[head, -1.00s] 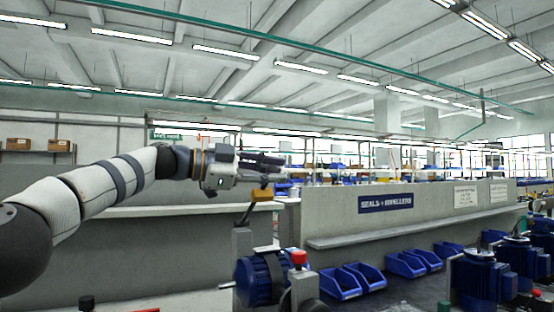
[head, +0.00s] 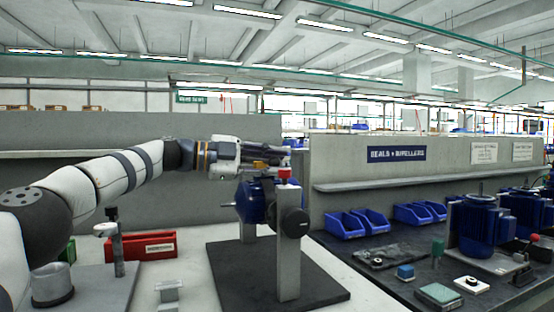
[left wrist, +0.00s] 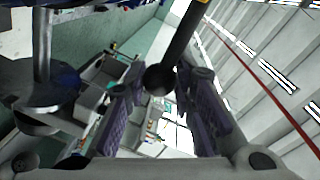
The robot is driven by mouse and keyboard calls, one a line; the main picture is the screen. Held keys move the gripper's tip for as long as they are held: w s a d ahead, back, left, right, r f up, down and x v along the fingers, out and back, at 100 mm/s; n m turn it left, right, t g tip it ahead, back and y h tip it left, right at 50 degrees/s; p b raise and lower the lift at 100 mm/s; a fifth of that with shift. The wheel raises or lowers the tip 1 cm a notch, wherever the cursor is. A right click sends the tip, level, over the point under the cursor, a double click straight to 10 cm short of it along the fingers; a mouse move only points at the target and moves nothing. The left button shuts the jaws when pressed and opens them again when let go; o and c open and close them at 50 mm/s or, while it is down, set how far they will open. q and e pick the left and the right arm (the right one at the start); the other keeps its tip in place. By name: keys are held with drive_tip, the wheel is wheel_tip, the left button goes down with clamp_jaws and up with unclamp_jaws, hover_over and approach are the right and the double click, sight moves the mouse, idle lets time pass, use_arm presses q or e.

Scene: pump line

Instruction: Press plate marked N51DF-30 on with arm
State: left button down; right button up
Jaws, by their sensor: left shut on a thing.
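My left gripper (head: 290,157) reaches in from the left above a blue motor (head: 255,203) on a stand. The left wrist view shows a dark lever arm (left wrist: 182,45) with a black ball end (left wrist: 160,79) between my gripper's fingers (left wrist: 160,105). The gripper is shut on this ball end. In the head view a yellow part (head: 260,164) shows just under the gripper, close above the motor. The gripper hides most of the lever there. I cannot read the marking N51DF-30 on any plate. My right gripper is not in view.
A red bin (head: 150,246) is at left, blue bins (head: 345,224) at right. More blue motors (head: 478,225) stand on the dark bench at right.

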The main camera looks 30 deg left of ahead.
use_arm(q)
drive_tip(key=shift+f, duration=0.25)
drive_tip(key=c, duration=1.3)
unclamp_jaws()
drive_tip(key=shift+c, duration=0.2)
drive_tip(key=shift+r, duration=0.1)
drive_tip(key=v, duration=1.2)
drive_tip(key=shift+d, duration=0.1)
